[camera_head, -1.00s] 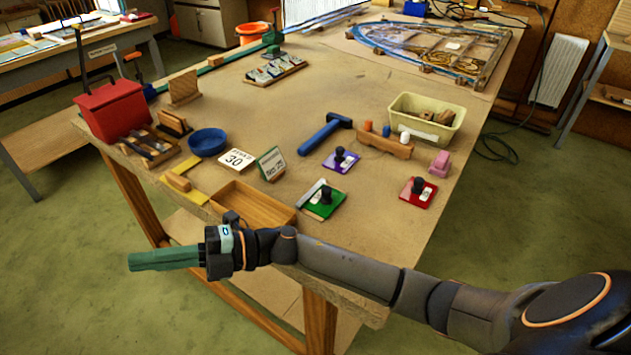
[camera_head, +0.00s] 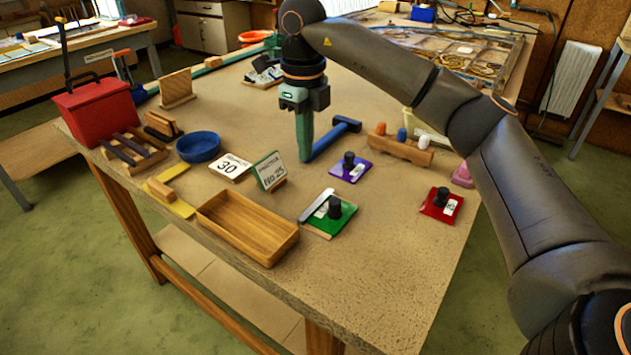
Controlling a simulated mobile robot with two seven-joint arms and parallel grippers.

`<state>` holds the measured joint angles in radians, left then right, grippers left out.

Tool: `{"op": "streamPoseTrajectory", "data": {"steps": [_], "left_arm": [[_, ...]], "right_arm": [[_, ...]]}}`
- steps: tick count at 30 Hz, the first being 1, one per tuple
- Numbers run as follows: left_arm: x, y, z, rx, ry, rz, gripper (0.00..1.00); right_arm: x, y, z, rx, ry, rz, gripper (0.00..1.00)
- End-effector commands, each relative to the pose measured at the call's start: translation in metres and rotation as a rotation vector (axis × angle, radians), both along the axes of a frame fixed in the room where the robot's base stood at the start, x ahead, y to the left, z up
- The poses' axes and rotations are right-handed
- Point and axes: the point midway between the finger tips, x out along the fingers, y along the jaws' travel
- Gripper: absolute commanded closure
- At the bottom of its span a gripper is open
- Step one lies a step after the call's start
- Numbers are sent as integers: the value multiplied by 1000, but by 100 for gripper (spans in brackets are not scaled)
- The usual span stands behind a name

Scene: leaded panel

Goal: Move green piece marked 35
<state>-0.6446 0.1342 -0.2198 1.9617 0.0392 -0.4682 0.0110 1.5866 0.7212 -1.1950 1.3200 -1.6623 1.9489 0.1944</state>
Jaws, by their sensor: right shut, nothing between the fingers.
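The green piece (camera_head: 338,222) lies flat on the bench near its front. It has a black knob on top and a white label too small to read. A pale strip (camera_head: 317,206) lies along its left edge. My right gripper (camera_head: 304,158) points down over the bench, beyond and left of the green piece. Its teal fingers are shut and empty. Their tips overlap the blue hammer's handle (camera_head: 322,145) in the view; I cannot tell whether they touch it. My left gripper is not in view.
A purple piece (camera_head: 340,173) and a red piece (camera_head: 433,211) with black knobs lie nearby. An empty wooden tray (camera_head: 268,257), a 30 card (camera_head: 229,166) and a No.25 sign (camera_head: 269,170) stand left. My right arm hides the back right.

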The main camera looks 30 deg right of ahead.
Motion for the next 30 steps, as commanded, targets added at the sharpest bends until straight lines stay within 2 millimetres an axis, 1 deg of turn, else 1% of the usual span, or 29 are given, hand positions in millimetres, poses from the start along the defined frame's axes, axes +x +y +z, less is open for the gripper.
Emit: {"op": "streamPoseTrajectory", "data": {"steps": [5,15,17,22,25,30], "left_arm": [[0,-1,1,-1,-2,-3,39],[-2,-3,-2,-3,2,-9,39],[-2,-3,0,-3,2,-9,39],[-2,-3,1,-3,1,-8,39],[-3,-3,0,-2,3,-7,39],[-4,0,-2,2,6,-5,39]], "right_arm": [[-1,0,-27,-1,5,2,100],[-1,1,-101,1,5,4,100],[-9,-4,-95,3,-1,3,100],[-27,-11,-95,2,0,4,100],[-33,-13,-96,3,0,3,100],[-38,-14,-96,3,0,3,100]]}}
